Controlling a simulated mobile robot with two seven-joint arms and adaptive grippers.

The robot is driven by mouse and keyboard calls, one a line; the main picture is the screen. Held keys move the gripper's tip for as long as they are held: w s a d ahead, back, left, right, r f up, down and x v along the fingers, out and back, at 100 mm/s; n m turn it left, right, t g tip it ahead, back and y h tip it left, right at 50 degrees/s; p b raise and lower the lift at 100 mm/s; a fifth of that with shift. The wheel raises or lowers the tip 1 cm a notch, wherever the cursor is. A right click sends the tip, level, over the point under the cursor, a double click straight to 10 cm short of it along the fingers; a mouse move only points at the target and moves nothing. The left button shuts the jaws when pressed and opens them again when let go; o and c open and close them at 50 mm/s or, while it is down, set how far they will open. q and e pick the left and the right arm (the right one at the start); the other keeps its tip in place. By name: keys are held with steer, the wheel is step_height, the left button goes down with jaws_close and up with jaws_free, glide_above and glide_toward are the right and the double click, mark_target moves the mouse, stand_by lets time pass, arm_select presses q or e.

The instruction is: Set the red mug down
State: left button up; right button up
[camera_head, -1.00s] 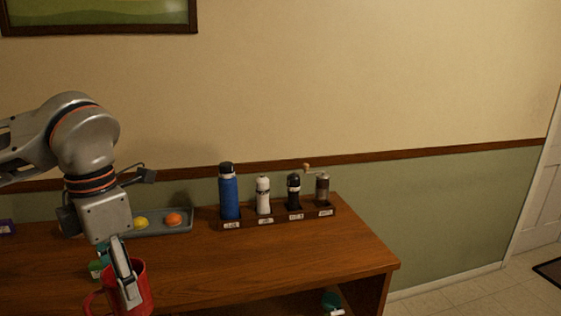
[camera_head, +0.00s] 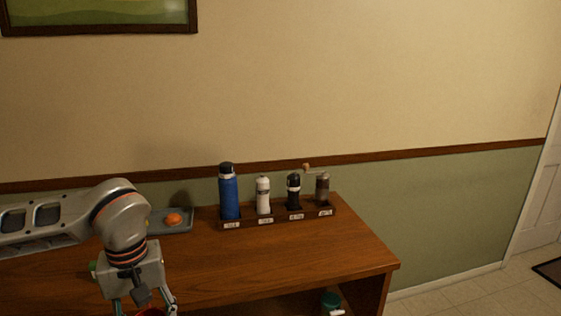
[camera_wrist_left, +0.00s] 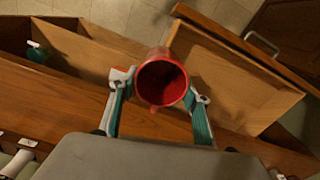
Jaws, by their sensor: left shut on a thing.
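The red mug (camera_wrist_left: 162,84) sits between the two fingers of my left gripper (camera_head: 146,304), which is shut on it. The left wrist view looks down into its open, dark inside. In the head view only a sliver of red shows between the fingers at the bottom edge; the rest is out of frame or hidden by the gripper. The mug is in front of the wooden counter (camera_head: 300,255), over its front edge as the wrist view sees it. I cannot tell whether anything supports it from below. My right gripper is out of view.
A rack (camera_head: 282,218) at the back holds a blue bottle (camera_head: 229,196), a white shaker, a black one and a grinder (camera_head: 322,187). A grey tray (camera_head: 183,228) holds an orange ball. The wrist view shows a drawer-like wooden panel (camera_wrist_left: 225,75) and a teal-topped bottle (camera_wrist_left: 38,52).

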arm_select(q)
steer(key=f+m, duration=0.1)
steer(key=m, duration=0.2)
steer(key=f+m, duration=0.1)
steer(key=m, duration=0.1)
steer(key=shift+d+f, duration=0.2)
steer(key=shift+f, duration=0.1)
stand_by(0.6)
